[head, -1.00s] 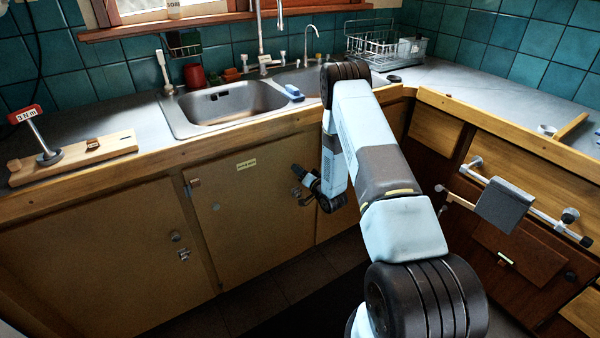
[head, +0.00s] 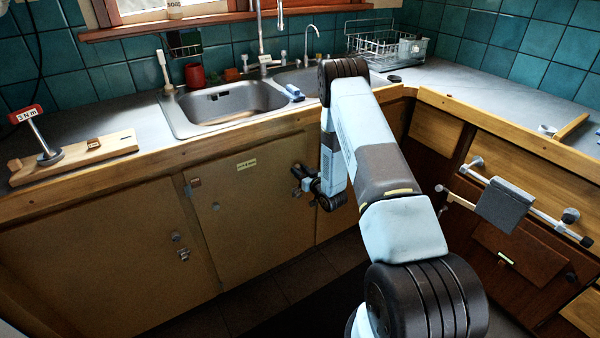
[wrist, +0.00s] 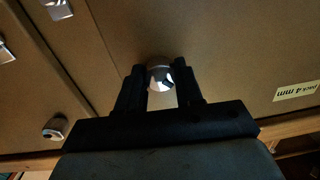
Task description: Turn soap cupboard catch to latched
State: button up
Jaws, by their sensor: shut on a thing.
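The soap cupboard catch (wrist: 159,78) is a small round metal knob on a tan cupboard door. It shows in the wrist view between the fingertips of my gripper (wrist: 160,86). My gripper is shut on it, with one finger on each side. In the head view my gripper (head: 298,182) is against the tan cupboard front under the sink, and it hides the catch there. I cannot tell from these frames how far the catch is turned.
A small label (head: 246,164) is on the cupboard front left of my gripper. Another knob (wrist: 56,127) and metal fittings (wrist: 58,9) show in the wrist view. The counter edge (head: 235,132) runs above. A rail with a grey block (head: 505,205) stands at right.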

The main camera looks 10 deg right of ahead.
jog(key=shift+n+h, duration=0.3)
jog(key=shift+n, duration=4)
jog(key=shift+a+f, duration=0.1)
jog(key=o, duration=1)
jog(key=shift+o, duration=0.2)
jog(key=v, duration=1.3)
jog(key=shift+s, duration=0.4)
